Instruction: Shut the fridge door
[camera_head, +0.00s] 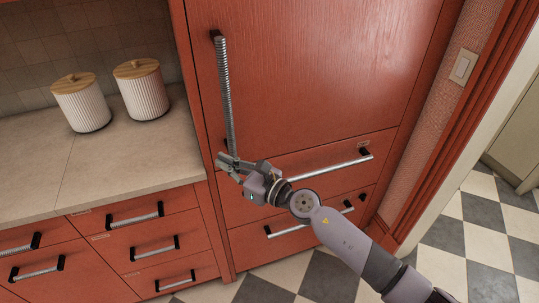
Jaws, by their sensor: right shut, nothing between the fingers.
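The fridge door (310,75) is a tall red wood panel in the middle of the head view. It looks flush with the cabinet front around it, and I see no gap along its edges. Its long vertical metal handle (224,90) is on the left side. My right gripper (227,163) is shut and empty near the lower end of this handle; I cannot tell whether it touches the handle or the door. My right arm comes in from the lower right and hides part of the drawers below. My left gripper is not in view.
Red drawers with horizontal metal handles (322,169) are below the door. Two white ribbed canisters with wooden lids (142,92) (82,104) stand on the counter (120,165) at left. A light switch (463,67) and doorway are at right. The checkered floor (470,240) at lower right is clear.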

